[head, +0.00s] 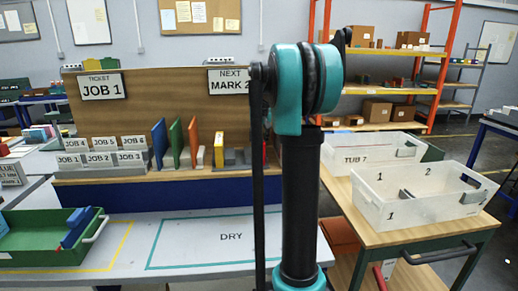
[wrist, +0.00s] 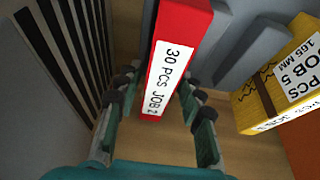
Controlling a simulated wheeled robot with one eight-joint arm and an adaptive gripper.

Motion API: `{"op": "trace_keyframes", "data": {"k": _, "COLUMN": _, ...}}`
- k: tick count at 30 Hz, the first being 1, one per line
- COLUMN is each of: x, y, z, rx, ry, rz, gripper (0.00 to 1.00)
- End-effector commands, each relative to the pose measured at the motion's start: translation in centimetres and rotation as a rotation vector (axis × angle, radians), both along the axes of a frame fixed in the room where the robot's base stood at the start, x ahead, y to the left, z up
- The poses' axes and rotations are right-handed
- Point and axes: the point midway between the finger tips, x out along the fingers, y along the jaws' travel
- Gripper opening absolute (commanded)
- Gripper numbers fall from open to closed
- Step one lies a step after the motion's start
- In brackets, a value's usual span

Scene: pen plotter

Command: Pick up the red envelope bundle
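The red envelope bundle (wrist: 177,45) stands upright in the wrist view, with a white label reading "30 PCS JOB 2". My gripper (wrist: 158,84) is open, with its green-padded fingers on either side of the bundle's near end. A gap shows on the left side; the right finger is closer, and I cannot tell whether it touches. In the head view only a thin red strip (head: 264,153), likely the bundle, shows beside my arm, which hides the gripper and the rest of that shelf section.
A dark slotted grey part (wrist: 45,70) is close on the left. White tubs (head: 425,205) stand on a cart at right. The DRY area (head: 190,240) is clear.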

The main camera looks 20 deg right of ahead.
Motion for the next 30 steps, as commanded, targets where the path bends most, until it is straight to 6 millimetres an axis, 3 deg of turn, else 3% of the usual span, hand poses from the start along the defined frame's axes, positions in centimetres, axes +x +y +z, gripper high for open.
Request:
{"op": "trace_keyframes", "data": {"k": 1, "x": 0.0, "y": 0.0, "z": 0.0, "rx": 0.0, "ry": 0.0, "rz": 0.0, "gripper": 0.28}}
{"op": "trace_keyframes", "data": {"k": 8, "x": 0.0, "y": 0.0, "z": 0.0, "rx": 0.0, "ry": 0.0, "rz": 0.0, "gripper": 0.0}}
{"op": "trace_keyframes", "data": {"k": 21, "x": 0.0, "y": 0.0, "z": 0.6, "rx": 0.0, "ry": 0.0, "rz": 0.0, "gripper": 0.0}}
{"op": "trace_keyframes", "data": {"k": 26, "x": 0.0, "y": 0.0, "z": 2.3, "rx": 0.0, "ry": 0.0, "rz": 0.0, "gripper": 0.0}}
{"op": "trace_keyframes", "data": {"k": 30, "x": 0.0, "y": 0.0, "z": 4.8, "rx": 0.0, "ry": 0.0, "rz": 0.0, "gripper": 0.0}}
